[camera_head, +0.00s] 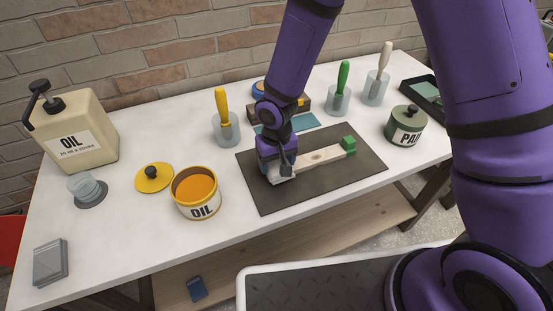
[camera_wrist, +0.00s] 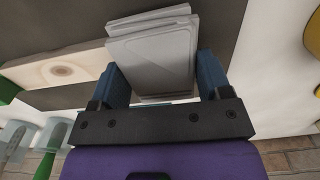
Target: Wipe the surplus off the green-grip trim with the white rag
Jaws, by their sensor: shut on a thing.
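The trim (camera_head: 318,158) is a pale wooden strip with a knot and a green block grip (camera_head: 348,144) at its right end. It lies on the dark mat (camera_head: 350,172). My gripper (camera_head: 282,172) is low over the mat at the trim's left end. In the wrist view its blue fingers (camera_wrist: 158,66) are shut on the folded white rag (camera_wrist: 155,45). The rag is beside or over the end of the trim (camera_wrist: 62,70); I cannot tell whether they touch. My gripper hides the trim's left end in the head view.
An open oil tin (camera_head: 198,196), its yellow lid (camera_head: 154,178) and an oil jug (camera_head: 75,135) stand left. Brushes in jars, yellow (camera_head: 222,105), green (camera_head: 343,78) and white (camera_head: 385,60), stand behind. A green-grey tin (camera_head: 405,128) is right. A grey folded stack (camera_head: 50,262) lies front left.

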